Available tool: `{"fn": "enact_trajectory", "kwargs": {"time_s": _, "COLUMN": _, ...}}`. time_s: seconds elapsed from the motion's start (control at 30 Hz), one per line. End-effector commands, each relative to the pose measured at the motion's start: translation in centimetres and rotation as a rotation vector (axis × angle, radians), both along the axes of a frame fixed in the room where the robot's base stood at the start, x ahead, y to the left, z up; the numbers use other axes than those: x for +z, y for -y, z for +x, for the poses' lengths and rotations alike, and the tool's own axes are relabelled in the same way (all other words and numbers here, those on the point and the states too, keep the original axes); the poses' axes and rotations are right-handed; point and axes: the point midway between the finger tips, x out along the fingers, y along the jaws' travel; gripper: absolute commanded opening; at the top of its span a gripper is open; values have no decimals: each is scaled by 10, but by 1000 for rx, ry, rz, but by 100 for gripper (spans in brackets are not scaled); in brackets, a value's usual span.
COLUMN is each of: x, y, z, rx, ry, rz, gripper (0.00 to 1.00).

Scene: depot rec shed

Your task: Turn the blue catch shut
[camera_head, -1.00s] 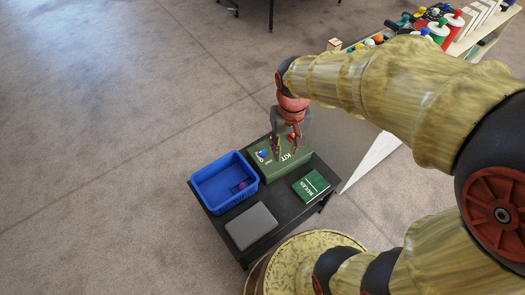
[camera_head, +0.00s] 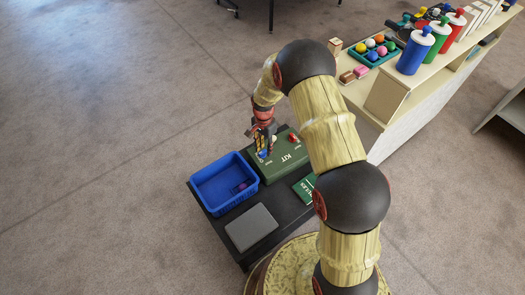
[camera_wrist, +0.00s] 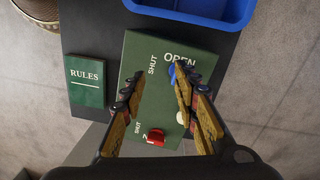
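The green KIT box (camera_head: 285,163) lies on a dark low table. Its blue catch (camera_wrist: 172,75) sits beside the word OPEN in the wrist view, partly hidden by my right-hand finger; SHUT is printed to its left. The blue catch also shows in the head view (camera_head: 263,154), under my gripper. The red catch (camera_wrist: 156,138) is near another SHUT label on the same lid. My gripper (camera_wrist: 158,73) is open over the lid, its fingers spread apart. The right-hand fingertip is at the blue catch; whether it touches cannot be told.
A blue bin (camera_head: 195,184) with something small inside stands left of the box. A grey flat case (camera_head: 251,227) and a green RULES book (camera_wrist: 85,80) lie on the dark table (camera_wrist: 90,30). A shelf (camera_head: 405,93) with bottles and balls stands at the right.

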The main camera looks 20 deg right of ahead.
Motion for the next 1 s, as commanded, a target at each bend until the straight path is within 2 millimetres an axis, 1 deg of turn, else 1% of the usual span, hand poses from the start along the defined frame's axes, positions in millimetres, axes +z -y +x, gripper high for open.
{"fn": "enact_trajectory", "kwargs": {"time_s": 0.03, "x": 6, "y": 0, "z": 15, "rx": -55, "ry": 33, "rz": -4, "gripper": 30}}
{"fn": "enact_trajectory", "kwargs": {"time_s": 0.1, "x": 9, "y": 0, "z": 27, "rx": -132, "ry": 60, "rz": -7, "gripper": 30}}
{"fn": "enact_trajectory", "kwargs": {"time_s": 0.3, "x": 9, "y": 0, "z": 32, "rx": -278, "ry": 79, "rz": -11, "gripper": 30}}
{"fn": "enact_trajectory", "kwargs": {"time_s": 0.47, "x": 3, "y": 0, "z": 31, "rx": -298, "ry": 78, "rz": -12, "gripper": 30}}
{"fn": "enact_trajectory", "kwargs": {"time_s": 0.57, "x": -7, "y": 0, "z": 31, "rx": -296, "ry": 77, "rz": -12, "gripper": 30}}
{"fn": "enact_trajectory", "kwargs": {"time_s": 0.9, "x": -58, "y": 0, "z": 30, "rx": -295, "ry": 76, "rz": -12, "gripper": 30}}
{"fn": "enact_trajectory", "kwargs": {"time_s": 1.0, "x": -67, "y": 0, "z": 31, "rx": -295, "ry": 77, "rz": -12, "gripper": 30}}
